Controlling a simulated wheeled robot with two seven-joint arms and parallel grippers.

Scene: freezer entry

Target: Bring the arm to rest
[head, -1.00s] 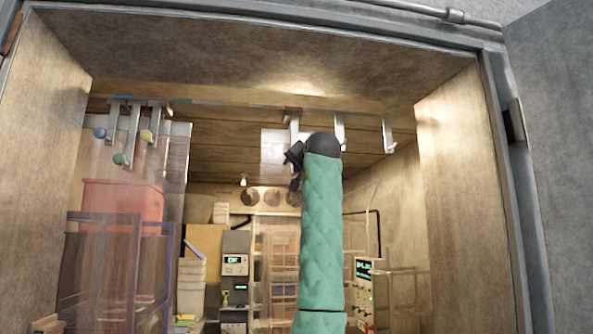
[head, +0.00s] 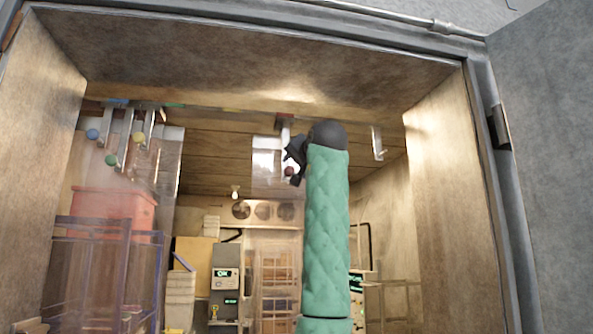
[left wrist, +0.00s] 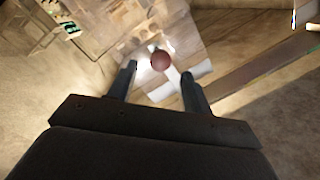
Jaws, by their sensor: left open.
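My left arm in a green quilted sleeve rises through the middle of the head view. Its black left gripper (head: 295,160) is up by the ceiling rail inside the freezer entry. In the left wrist view the gripper (left wrist: 159,78) is open, with its two fingers apart. A dark red ball (left wrist: 161,61) on a pale hanging strip shows just beyond and between the fingertips. The ball also shows beside the gripper in the head view (head: 289,171). I cannot tell whether it touches a finger. My right gripper is not in view.
Strips with a blue ball (head: 92,134), a green ball (head: 111,160) and a yellow ball (head: 138,137) hang at left, above a red bin (head: 115,210). Another strip (head: 377,142) hangs at right. The doorway's right wall (head: 440,190) and open door (head: 545,160) flank my arm.

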